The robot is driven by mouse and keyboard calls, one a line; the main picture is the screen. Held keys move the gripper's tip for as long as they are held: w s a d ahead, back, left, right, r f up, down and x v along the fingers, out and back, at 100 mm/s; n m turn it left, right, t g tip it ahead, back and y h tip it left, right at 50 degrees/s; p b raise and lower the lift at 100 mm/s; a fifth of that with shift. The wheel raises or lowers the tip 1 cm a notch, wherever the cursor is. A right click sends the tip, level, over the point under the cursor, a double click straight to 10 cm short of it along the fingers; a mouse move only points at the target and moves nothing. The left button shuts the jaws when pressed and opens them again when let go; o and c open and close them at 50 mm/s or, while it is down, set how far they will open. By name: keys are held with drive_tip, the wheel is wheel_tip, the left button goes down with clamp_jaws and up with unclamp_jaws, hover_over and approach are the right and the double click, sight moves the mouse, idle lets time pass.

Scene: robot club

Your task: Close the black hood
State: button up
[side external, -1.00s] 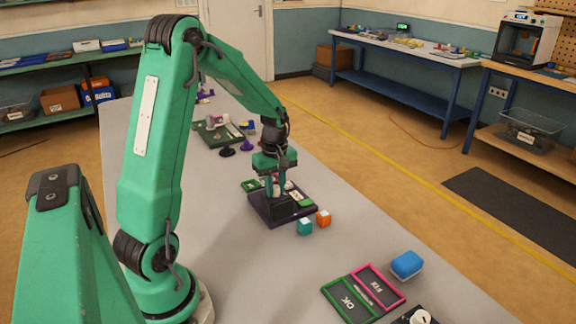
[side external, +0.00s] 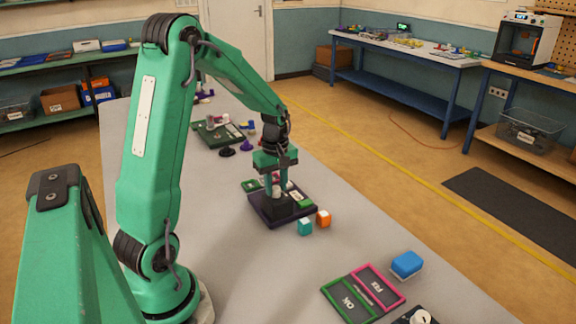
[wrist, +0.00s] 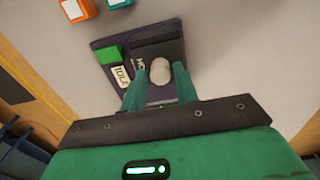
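The black hood (side external: 282,208) is a dark block on the dark purple panel (side external: 262,213) in the side external view. In the wrist view the hood (wrist: 157,46) is a black bar on the panel (wrist: 101,43), beyond my fingertips. It appears raised, with a white round knob (wrist: 160,70) uncovered beside it. My gripper (side external: 276,188) points down over the panel. In the wrist view my gripper (wrist: 160,72) has its fingers apart, one on each side of the knob, with nothing visibly held. Whether the fingertips touch anything cannot be told.
A green block (wrist: 109,54) and an IDLE label (wrist: 121,76) are on the panel. A teal cube (side external: 305,227) and an orange cube (side external: 323,218) stand close to its front-right edge. Another panel (side external: 218,134) stands behind.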

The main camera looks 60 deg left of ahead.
drive_tip(key=shift+r, duration=2.65)
drive_tip(key=shift+d+r+m, duration=0.3)
drive_tip(key=shift+d+r, duration=0.1)
drive_tip(key=s+d+r+m+t, duration=0.2)
drive_tip(key=s+d+r+m, duration=0.3)
drive_tip(key=d+m, duration=0.3)
drive_tip(key=s+d+r+m+t, duration=0.3)
drive_tip(key=s+d+r+m, duration=0.2)
drive_tip(key=s+d+m, duration=0.2)
drive_tip(key=d+m, duration=0.2)
drive_tip(key=d, duration=0.1)
drive_tip(key=shift+s+d+t, duration=0.2)
drive_tip(key=shift+t, duration=0.1)
